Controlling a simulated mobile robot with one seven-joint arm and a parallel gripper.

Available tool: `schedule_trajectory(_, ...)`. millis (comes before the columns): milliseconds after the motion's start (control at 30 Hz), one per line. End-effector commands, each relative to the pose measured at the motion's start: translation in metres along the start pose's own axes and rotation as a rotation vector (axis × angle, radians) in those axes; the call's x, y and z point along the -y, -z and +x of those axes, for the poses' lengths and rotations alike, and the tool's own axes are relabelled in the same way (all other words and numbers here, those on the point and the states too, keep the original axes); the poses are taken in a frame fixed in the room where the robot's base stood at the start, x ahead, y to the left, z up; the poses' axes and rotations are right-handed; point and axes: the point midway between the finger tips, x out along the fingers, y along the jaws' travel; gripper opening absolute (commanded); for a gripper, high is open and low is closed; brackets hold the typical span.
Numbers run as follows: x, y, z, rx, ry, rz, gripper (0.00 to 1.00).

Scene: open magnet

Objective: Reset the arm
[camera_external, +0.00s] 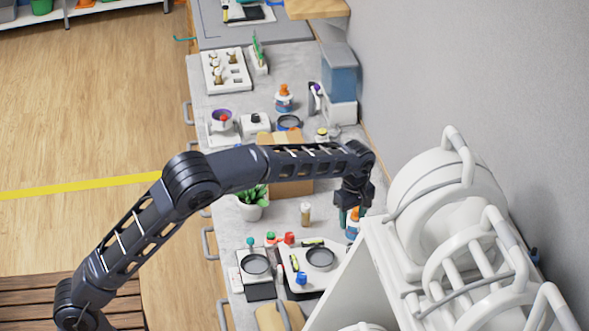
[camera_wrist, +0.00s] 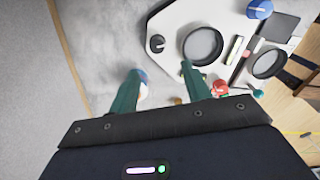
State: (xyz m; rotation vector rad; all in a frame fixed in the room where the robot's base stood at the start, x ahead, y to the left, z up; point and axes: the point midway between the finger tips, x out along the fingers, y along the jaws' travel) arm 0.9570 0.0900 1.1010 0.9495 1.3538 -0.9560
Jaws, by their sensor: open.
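My arm reaches from the lower left across the grey bench (camera_external: 225,290) in the external view. My gripper (camera_external: 351,212) points down near the bench's right side, beside the white machine.
A large white machine (camera_external: 372,270) with rings and rails stands close to the right of my gripper. A potted plant (camera_external: 251,211), a small vial (camera_external: 306,214) and white stations with round dark dishes (camera_external: 320,257) occupy the bench. A grey wall (camera_external: 480,70) bounds the right.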

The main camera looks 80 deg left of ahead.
Motion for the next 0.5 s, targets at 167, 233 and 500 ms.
schedule_trajectory(167,0.023,0.003,-0.027,0.024,-0.016,0.071,0.48)
schedule_trajectory(233,0.038,0.004,-0.043,0.038,-0.027,0.119,0.48)
schedule_trajectory(500,0.103,0.006,-0.093,0.081,-0.07,0.326,0.48)
